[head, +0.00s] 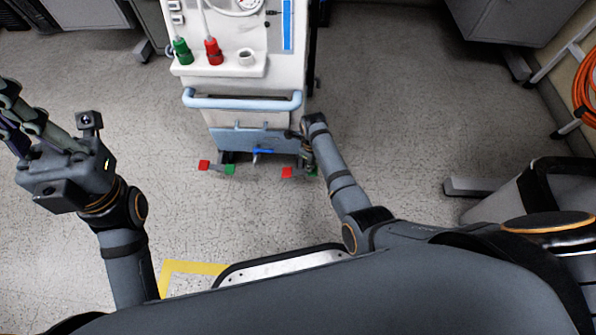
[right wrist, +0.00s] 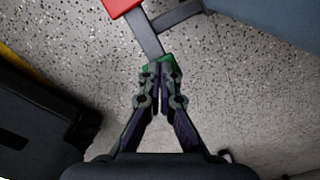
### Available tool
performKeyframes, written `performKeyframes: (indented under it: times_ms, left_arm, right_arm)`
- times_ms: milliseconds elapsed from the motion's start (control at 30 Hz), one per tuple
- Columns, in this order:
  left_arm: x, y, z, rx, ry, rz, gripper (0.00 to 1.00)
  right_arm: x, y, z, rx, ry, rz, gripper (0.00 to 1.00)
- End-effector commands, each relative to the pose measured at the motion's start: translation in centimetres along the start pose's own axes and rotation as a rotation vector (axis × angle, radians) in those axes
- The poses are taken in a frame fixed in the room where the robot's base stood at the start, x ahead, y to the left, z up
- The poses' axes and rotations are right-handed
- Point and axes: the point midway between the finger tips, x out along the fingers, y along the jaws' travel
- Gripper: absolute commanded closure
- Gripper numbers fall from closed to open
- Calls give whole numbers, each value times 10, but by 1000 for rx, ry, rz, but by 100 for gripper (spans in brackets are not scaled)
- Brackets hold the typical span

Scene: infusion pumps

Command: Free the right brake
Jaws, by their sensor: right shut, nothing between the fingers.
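The right brake is a pedal bar with a red end (head: 287,172) and a green end (head: 313,173), low at the front of the white machine. In the right wrist view the red end (right wrist: 120,5) is at the top edge, and the green end (right wrist: 168,60) is partly hidden behind my fingertips. My right gripper (head: 308,160) is shut and empty, its tips at the green end; it also shows in the wrist view (right wrist: 158,72). Whether they touch I cannot tell. My left gripper (head: 12,115) is raised at the far left, partly cut off.
The white machine has a light blue handle (head: 240,103) above the pedals. The left brake pedal has a red end (head: 204,165) and a green end (head: 230,170). A small blue part (head: 262,151) sits between the brakes.

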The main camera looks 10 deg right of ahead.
Motion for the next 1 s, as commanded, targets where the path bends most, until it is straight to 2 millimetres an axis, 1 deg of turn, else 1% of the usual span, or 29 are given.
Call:
performKeyframes:
  times_ms: [1000]
  left_arm:
    - [-9, 0, 1, 2, 0, -7, 100]
  right_arm:
    - [16, 1, 0, 0, 1, 2, 100]
